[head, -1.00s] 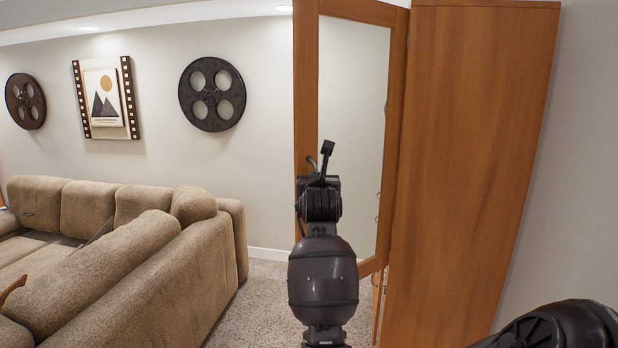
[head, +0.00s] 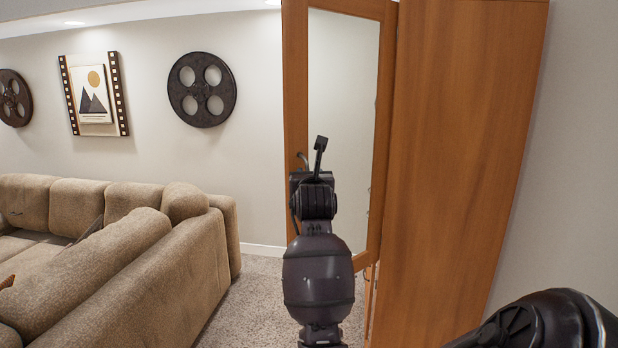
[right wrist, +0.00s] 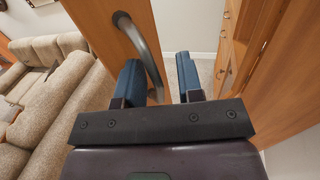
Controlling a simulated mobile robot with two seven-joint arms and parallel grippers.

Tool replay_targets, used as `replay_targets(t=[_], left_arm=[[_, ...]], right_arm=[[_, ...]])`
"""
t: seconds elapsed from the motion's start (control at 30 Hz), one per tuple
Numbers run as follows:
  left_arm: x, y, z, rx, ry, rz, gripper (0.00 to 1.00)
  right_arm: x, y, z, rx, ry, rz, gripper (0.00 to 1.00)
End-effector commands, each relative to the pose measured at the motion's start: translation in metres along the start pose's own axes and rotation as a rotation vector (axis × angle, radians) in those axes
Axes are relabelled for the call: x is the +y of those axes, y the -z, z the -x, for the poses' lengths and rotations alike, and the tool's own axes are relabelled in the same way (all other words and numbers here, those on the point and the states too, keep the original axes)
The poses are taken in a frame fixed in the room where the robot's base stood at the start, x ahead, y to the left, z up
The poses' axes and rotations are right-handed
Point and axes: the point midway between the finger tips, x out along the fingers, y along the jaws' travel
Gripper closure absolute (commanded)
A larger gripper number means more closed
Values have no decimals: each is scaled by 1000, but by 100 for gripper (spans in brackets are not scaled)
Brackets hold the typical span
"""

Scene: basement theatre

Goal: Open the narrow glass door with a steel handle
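The narrow glass door (head: 335,10) has a wooden frame around a clear pane. In the head view it stands ajar, swung out from the tall wooden cabinet. Its curved steel handle (right wrist: 143,42) is on the frame's free edge; in the head view only a small part of the handle (head: 302,158) shows beside my gripper. My right gripper (right wrist: 159,70) is open at the handle, and the handle's lower part appears between its two blue fingers. Contact cannot be told. The head view shows this gripper (head: 318,160) in front of the door. My left gripper is out of view.
The cabinet's wooden side (head: 455,150) stands right of the door. Its front with drawers and knobs (right wrist: 228,50) shows in the right wrist view. A brown sofa (head: 150,250) fills the left. Carpet (head: 245,300) is clear between sofa and door.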

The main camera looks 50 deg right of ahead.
Motion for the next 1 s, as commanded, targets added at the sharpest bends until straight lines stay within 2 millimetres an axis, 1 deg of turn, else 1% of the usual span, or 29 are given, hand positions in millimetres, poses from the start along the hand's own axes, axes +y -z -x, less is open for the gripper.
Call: replay_targets(t=[0.17,0.27,0.37,0.7,0.8,0.9,1.0], left_arm=[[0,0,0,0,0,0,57],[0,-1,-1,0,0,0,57],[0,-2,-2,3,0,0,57],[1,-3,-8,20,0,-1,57],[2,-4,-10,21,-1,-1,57],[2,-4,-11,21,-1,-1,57],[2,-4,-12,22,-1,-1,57]], right_arm=[[1,0,1,1,-2,-1,66],[1,1,6,0,-2,-1,66],[1,1,17,0,-3,-1,66],[1,2,76,-1,-2,-1,66],[0,1,90,0,-1,0,66],[0,1,100,0,0,1,66],[0,1,106,1,0,0,66]])
